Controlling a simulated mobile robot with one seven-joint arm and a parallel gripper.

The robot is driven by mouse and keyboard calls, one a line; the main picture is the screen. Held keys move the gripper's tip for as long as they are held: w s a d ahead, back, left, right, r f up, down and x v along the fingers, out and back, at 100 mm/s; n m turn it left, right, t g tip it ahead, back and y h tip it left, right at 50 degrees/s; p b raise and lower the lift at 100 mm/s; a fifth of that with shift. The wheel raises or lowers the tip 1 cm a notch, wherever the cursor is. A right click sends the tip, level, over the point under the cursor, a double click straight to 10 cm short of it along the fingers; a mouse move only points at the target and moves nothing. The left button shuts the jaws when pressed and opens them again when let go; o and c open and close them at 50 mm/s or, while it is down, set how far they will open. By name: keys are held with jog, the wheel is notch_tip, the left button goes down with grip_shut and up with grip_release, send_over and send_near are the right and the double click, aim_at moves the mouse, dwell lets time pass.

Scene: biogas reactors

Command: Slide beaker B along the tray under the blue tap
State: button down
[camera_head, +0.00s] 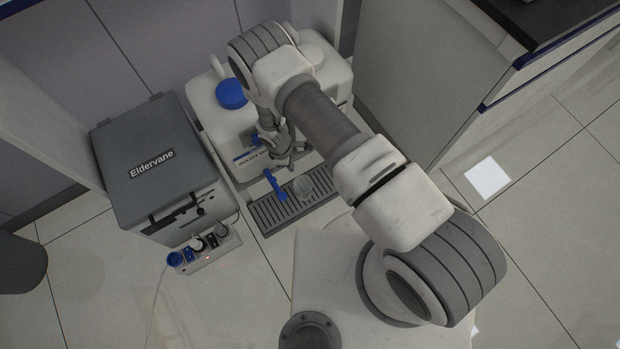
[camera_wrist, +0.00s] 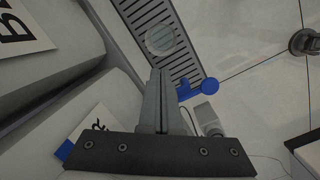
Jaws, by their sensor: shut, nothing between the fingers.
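A clear glass beaker (camera_head: 302,187) stands on the grey slotted tray (camera_head: 262,218), to the right of the blue tap (camera_head: 275,185) in the head view. No letter on the beaker can be read. The tap hangs over the tray from a white container. My gripper (camera_head: 291,158) is shut and empty, above the back of the tray near the beaker. In the wrist view, my gripper's fingers (camera_wrist: 159,74) are together and point toward the beaker (camera_wrist: 161,40), which appears just beyond their tips. The blue tap (camera_wrist: 208,86) shows to their right there, with the tray (camera_wrist: 186,67) behind.
White containers, one with a blue cap (camera_head: 231,94), stand behind the tray. A grey Eldervane box (camera_head: 160,175) and a power strip (camera_head: 205,249) are at the left. A cabinet (camera_head: 425,75) stands at the right. My arm hides part of the tray's right side.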

jog(key=w+d+f+m+b, duration=0.1)
jog(key=d+f+m, duration=0.15)
jog(key=m, duration=0.35)
jog(key=w+d+f+m, duration=0.1)
jog(key=f+m, duration=0.3)
jog(key=m, duration=0.3)
jog(key=m+y+b, duration=0.2)
jog(key=m, duration=1.3)
send_over(306, 190)
jog(key=w+d, duration=0.2)
jog(key=d, duration=0.1)
notch_tip(306, 190, down, 6)
jog(key=shift+m+g, duration=0.3)
notch_tip(306, 190, down, 10)
jog(key=b, duration=0.4)
jog(key=shift+r+b, duration=0.1)
jog(key=shift+b, duration=0.2)
jog(key=shift+s+a, duration=0.1)
jog(key=shift+s+a, duration=0.5)
jog(key=shift+a, duration=0.2)
jog(key=shift+s+a, duration=0.45)
jog(key=shift+a, duration=0.2)
jog(key=shift+r, duration=0.15)
